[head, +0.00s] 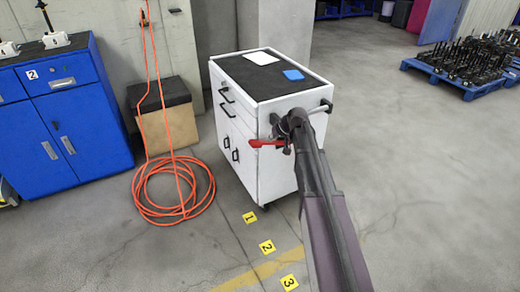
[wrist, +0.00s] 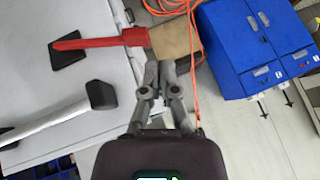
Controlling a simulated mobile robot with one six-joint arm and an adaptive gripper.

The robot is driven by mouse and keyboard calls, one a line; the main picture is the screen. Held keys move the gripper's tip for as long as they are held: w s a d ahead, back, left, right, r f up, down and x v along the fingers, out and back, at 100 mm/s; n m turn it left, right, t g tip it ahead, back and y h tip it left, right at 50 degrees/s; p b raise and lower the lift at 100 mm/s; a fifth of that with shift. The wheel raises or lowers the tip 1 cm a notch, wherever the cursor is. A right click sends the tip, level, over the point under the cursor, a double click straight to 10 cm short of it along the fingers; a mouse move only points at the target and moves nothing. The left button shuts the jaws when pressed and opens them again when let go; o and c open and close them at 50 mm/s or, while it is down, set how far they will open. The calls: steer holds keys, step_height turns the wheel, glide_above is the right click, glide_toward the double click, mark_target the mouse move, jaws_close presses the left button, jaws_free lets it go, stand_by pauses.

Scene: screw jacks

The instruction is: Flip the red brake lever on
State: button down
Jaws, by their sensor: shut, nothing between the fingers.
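The red brake lever (head: 266,143) sticks out from the side of the white tool cart (head: 278,178). In the wrist view the red lever (wrist: 98,42) lies roughly level across the picture, its left end at a black mount (wrist: 68,54) and its wider end to the right. My gripper (wrist: 159,68) is shut and empty, its fingertips just below and right of the lever's wide end. I cannot tell whether they touch it. In the head view my gripper (head: 288,125) is beside the cart's upper edge, and my arm hides part of that side.
The cart's handle (wrist: 50,121) with a black end lies close to the left of my gripper. A blue cabinet (head: 62,120), a coiled orange hose (head: 172,208) and a box (head: 165,110) stand left. Numbered yellow floor markers (head: 266,247) lie in front.

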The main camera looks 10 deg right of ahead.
steer(key=w+d+t+b, duration=0.2)
steer(key=w+d, duration=0.1)
steer(key=w, duration=0.6)
steer(key=shift+d+f+y, duration=0.4)
steer(key=shift+f, duration=0.05)
steer(key=b, duration=0.7)
glide_above(256, 142)
steer(key=s+d, duration=0.1)
steer(key=d, duration=0.2)
step_height(256, 142, down, 7)
steer(key=shift+a+r, duration=0.1)
steer(key=shift+a+f+b, duration=0.2)
steer(key=shift+f+b, duration=0.1)
steer(key=shift+s+a+f+b, duration=0.15)
steer(key=shift+a+f+b, duration=0.15)
steer(key=shift+f+b, duration=0.45)
steer(key=shift+s+a+f+b, duration=0.1)
steer(key=shift+a+f+b, duration=0.2)
steer(key=shift+f+b, duration=0.4)
steer(key=shift+d+f, duration=0.15)
